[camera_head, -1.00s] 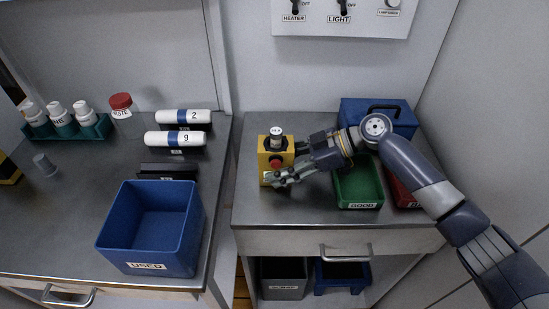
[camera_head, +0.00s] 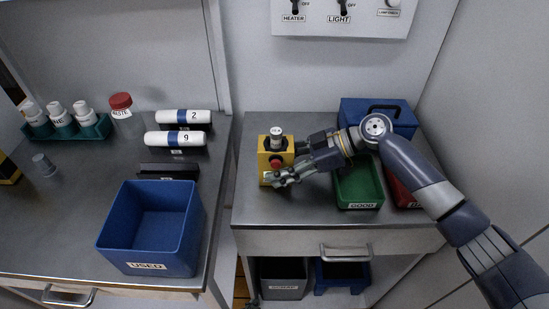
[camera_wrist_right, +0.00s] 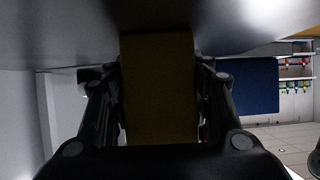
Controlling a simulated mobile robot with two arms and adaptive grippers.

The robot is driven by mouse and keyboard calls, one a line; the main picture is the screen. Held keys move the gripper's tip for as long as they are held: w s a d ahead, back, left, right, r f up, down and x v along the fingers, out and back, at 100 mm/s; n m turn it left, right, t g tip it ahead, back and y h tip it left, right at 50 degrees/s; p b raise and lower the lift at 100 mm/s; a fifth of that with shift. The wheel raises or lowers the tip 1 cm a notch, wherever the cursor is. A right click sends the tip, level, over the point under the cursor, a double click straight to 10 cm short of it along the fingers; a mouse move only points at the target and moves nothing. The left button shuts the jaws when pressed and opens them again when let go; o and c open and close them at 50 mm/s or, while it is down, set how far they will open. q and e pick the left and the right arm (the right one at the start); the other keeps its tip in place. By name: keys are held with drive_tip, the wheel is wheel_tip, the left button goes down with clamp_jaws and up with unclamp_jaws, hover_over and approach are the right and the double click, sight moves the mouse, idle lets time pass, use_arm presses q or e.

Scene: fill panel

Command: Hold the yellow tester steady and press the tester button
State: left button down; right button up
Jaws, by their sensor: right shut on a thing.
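The yellow tester (camera_head: 264,161) stands on the right-hand counter, with a red button (camera_head: 275,164) and a white-capped cylinder (camera_head: 276,133) on its top. My right gripper (camera_head: 279,164) comes in from the right and is shut on the tester, one finger on each side. In the right wrist view, the tester's yellow-brown side (camera_wrist_right: 159,90) fills the space between the dark fingers. A small dark piece at the bottom edge of the head view looks like the tip of my left gripper (camera_head: 253,303); too little shows to tell its jaws.
A green GOOD bin (camera_head: 359,206), a red bin (camera_head: 405,199) and a blue box (camera_head: 360,108) are to the tester's right. The left-hand counter holds a blue USED bin (camera_head: 150,243), white cylinders (camera_head: 175,139) and a red-lidded jar (camera_head: 122,118). The counter in front of the tester is clear.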

use_arm(q)
drive_tip(key=w+d+r+n+t+h, duration=0.1)
drive_tip(key=w+d+r+t+h, duration=0.15)
drive_tip(key=r, duration=1.15)
drive_tip(key=w+d+r+n+t+h, duration=0.1)
drive_tip(key=d+r+n+t, duration=0.15)
drive_tip(key=r, duration=1.15)
drive_tip(key=w+d+r+n+t+h, duration=0.1)
drive_tip(key=w+d+r+t, duration=0.15)
drive_tip(key=r, duration=1.05)
approach(292, 161)
drive_tip(key=shift+x, duration=1.75)
drive_tip(key=shift+d+f, duration=0.15)
drive_tip(key=shift+d, duration=0.05)
drive_tip(key=shift+w, duration=0.45)
drive_tip(key=shift+s, duration=0.6)
